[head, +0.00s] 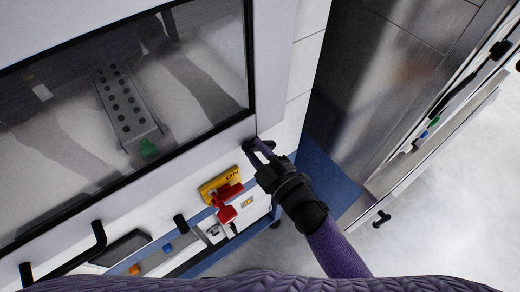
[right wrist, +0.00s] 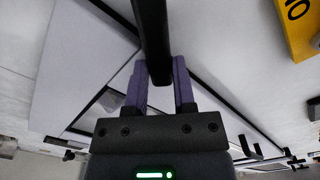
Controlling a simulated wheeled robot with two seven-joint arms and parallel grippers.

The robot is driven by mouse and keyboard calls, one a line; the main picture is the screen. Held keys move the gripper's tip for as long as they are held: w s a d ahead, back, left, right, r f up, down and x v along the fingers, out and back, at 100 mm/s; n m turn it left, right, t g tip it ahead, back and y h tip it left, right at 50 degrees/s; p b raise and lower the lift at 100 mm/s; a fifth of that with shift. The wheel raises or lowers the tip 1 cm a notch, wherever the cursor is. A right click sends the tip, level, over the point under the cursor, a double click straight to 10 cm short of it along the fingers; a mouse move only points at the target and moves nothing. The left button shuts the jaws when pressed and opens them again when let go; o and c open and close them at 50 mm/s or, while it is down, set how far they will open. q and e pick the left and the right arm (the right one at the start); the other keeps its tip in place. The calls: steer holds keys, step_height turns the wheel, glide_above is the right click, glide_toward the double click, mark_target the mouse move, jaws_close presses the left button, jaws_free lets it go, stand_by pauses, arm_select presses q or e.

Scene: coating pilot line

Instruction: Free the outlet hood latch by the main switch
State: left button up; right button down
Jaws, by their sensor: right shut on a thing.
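The main switch (head: 226,208) has a red handle on a yellow plate, on the white machine front below the hood window. The outlet hood latch (head: 249,146) is a black handle near the window's lower right corner, up and right of the switch. My right gripper (head: 262,154) is at the latch. In the right wrist view, the black latch bar (right wrist: 152,35) runs between the purple fingers of the right gripper (right wrist: 161,75), which are shut on it. The fingers partly hide the latch in the head view, so whether it is latched cannot be told. My left gripper is out of view.
The dark-framed hood window (head: 200,85) shows a perforated metal part inside. A black bar handle (head: 85,255) and several coloured buttons (head: 168,247) are at the lower left. A tall steel cabinet (head: 385,80) stands right of the arm. Pale floor (head: 450,210) is open at the lower right.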

steer(key=shift+s+a+f+n+b, duration=0.1)
steer(key=shift+f+n+b, duration=0.3)
steer(key=shift+n, duration=0.85)
steer(key=shift+a+f+n+b, duration=0.15)
steer(key=shift+n+b, duration=0.4)
steer(key=shift+n, duration=0.75)
steer(key=shift+s+f+n+b, duration=0.1)
steer(key=shift+f+n+b, duration=0.3)
steer(key=shift+n, duration=0.85)
steer(key=shift+c, duration=2.2)
jaws_free()
steer(key=shift+r, duration=0.1)
steer(key=b+v, duration=0.1)
steer(key=v, duration=0.9)
